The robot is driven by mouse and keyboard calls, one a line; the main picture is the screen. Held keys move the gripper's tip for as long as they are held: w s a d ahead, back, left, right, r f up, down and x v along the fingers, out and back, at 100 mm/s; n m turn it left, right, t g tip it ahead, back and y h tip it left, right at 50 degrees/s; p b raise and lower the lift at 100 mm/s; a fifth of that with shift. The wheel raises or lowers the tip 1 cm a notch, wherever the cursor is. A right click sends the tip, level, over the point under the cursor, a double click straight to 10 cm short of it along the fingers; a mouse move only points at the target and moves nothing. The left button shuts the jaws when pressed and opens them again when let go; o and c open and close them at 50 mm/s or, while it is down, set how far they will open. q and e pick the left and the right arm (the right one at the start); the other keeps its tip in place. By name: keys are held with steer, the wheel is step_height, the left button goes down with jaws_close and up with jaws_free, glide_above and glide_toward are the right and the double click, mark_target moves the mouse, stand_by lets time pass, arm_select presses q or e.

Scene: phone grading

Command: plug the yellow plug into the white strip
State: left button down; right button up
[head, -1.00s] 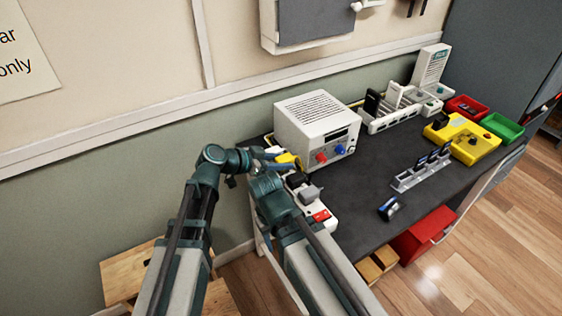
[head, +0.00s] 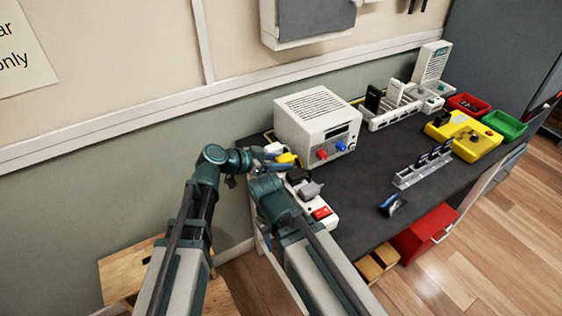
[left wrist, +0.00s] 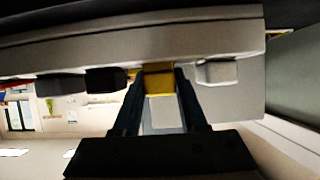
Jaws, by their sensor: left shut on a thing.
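The yellow plug (head: 287,158) is by the far end of the white strip (head: 323,222), beside the white power box. In the left wrist view the yellow plug (left wrist: 158,79) is between the two dark fingers of my left gripper (left wrist: 160,88), which is shut on it. There the plug's top meets the face of the white strip (left wrist: 120,42); I cannot tell how deep it sits. In the head view my left gripper (head: 275,157) is partly hidden by my arm. A black plug (head: 297,175) and a grey plug (head: 311,189) sit on the strip. My right gripper does not show.
In the left wrist view, dark plugs (left wrist: 105,80) and a white plug (left wrist: 217,72) flank the yellow one closely. The power box (head: 317,125) stands right behind the strip. A grey rack (head: 421,169) and a small dark device (head: 391,205) lie farther right on the dark bench.

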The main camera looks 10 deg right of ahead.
arm_select(q)
steer(key=shift+f, duration=0.25)
steer(key=shift+c, duration=1.8)
jaws_free()
steer(key=shift+s, duration=0.1)
step_height(320, 180, up, 12)
steer(key=p, duration=1.2)
steer(key=s+a+f+n+y, duration=0.1)
steer(key=a+f+n+y, duration=0.1)
steer(key=a, duration=0.8)
steer(key=s+a+f+n+t+y, duration=0.1)
steer(key=a+n+y, duration=0.4)
steer(key=a, duration=0.5)
steer(key=s+a+f+n+y, duration=0.2)
steer(key=a+f+n+y, duration=0.2)
steer(key=a, duration=0.6)
steer(key=shift+s+a+f+n+p, duration=0.2)
steer(key=shift+f+n+p, duration=0.2)
steer(key=shift+n, duration=0.2)
